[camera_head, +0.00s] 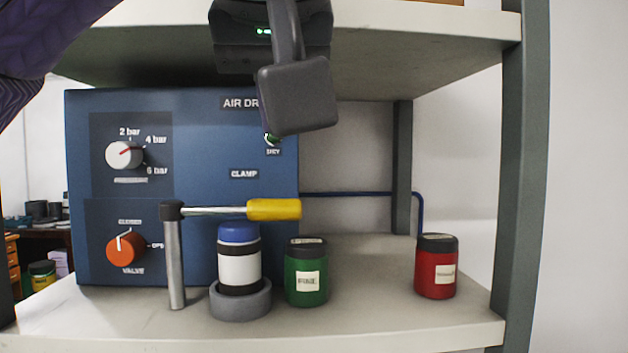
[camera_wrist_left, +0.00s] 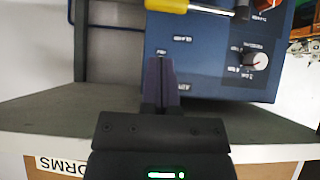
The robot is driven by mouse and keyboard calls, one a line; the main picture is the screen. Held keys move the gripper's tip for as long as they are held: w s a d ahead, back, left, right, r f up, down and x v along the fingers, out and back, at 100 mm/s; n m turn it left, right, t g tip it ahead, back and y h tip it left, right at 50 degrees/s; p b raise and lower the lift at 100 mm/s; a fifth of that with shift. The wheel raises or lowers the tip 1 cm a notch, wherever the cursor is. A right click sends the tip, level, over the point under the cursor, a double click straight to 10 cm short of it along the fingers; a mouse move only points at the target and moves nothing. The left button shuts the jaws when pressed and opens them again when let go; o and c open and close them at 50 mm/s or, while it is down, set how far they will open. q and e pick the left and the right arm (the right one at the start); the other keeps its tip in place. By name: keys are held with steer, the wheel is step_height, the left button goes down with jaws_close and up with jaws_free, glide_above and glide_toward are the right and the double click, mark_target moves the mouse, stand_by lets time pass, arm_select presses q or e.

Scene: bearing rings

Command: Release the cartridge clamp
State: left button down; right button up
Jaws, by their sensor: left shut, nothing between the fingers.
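The clamp is a grey upright post with a metal arm and yellow handle (camera_head: 274,209), lying level across the top of the cartridge (camera_head: 239,268). The cartridge is white with a blue cap and dark bands, upright in a round grey holder (camera_head: 241,303). The yellow handle also shows in the left wrist view (camera_wrist_left: 180,5), cut by the top edge. My left gripper (camera_head: 298,95) is shut and empty, in front of the blue panel's upper right, above the handle and apart from it. Its closed fingers (camera_wrist_left: 160,80) show in the wrist view. My right gripper is not in view.
The blue air dryer panel (camera_head: 205,140) stands behind, with a white pressure knob (camera_head: 124,155) and an orange valve knob (camera_head: 126,249). A green jar (camera_head: 306,275) stands right beside the cartridge holder. A red jar (camera_head: 436,268) stands farther right. An upper shelf (camera_head: 430,45) overhangs.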

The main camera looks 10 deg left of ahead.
mark_target(284, 201)
arm_select(q)
steer(key=x, duration=0.5)
steer(key=p+x, duration=0.1)
steer(key=x, duration=0.5)
steer(key=shift+w+d+r, duration=0.15)
steer(key=shift+w+d, duration=0.05)
steer(key=shift+w, duration=0.1)
steer(key=shift+s, duration=0.1)
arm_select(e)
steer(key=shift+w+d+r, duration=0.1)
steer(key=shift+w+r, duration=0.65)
